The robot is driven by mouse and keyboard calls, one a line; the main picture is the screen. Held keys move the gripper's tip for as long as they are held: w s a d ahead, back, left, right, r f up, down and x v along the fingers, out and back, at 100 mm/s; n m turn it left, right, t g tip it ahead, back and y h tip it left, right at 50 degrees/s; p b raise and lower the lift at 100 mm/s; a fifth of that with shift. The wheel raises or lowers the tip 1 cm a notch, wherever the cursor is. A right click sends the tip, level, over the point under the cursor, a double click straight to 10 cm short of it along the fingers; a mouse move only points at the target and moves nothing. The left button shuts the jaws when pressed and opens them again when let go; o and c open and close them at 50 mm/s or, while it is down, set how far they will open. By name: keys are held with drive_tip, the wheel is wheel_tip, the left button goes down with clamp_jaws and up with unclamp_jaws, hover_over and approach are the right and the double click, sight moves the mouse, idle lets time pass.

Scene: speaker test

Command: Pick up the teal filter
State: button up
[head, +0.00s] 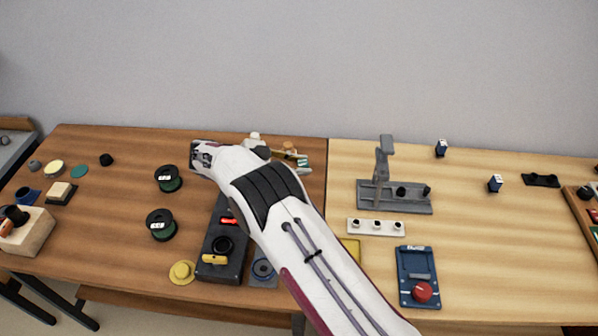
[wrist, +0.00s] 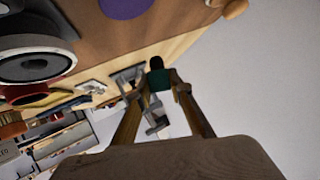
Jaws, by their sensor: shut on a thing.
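My gripper (head: 292,154) is at the back middle of the brown table, partly hidden behind my arm in the head view. In the wrist view its two tan fingers (wrist: 168,92) are closed on a small teal block with a dark end, which I take as the teal filter (wrist: 159,80). In the head view the teal filter (head: 302,161) shows as a small teal and white piece at the fingertips. I cannot tell for sure whether it is clear of the table.
A grey stand with an upright post (head: 383,165) is to the right on the light table. A flat teal disc (head: 80,171) and green-rimmed spools (head: 161,224) lie left. My arm hides the middle.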

sight(299, 163)
drive_tip(key=shift+r, duration=2.85)
